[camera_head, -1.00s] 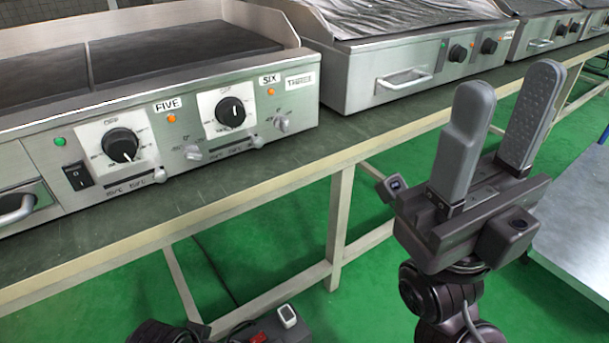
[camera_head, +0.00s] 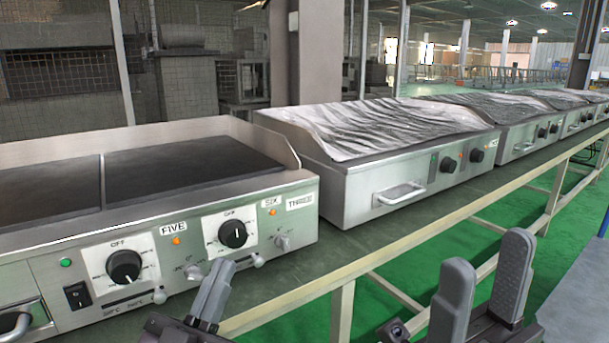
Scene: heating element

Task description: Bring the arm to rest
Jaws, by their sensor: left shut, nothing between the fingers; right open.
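My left gripper (camera_head: 219,268) shows at the bottom centre-left, its fingers together and pointing up. In the picture it stands in front of the near griddle's (camera_head: 330,215) lower front edge; I cannot tell how far apart they are. Nothing shows between its fingers. My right gripper (camera_head: 488,248) is at the bottom right, its two fingers upright and spread with an empty gap. It appears in front of the bench, over the green floor. The lower parts of both grippers are cut off by the frame's bottom edge.
The near griddle's black knobs (camera_head: 124,266) and (camera_head: 233,234) face me, beside labels FIVE, SIX and THREE. A second griddle (camera_head: 345,190) with a crumpled cover (camera_head: 390,125) stands further along the bench (camera_head: 400,240). Open green floor (camera_head: 400,285) lies in front.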

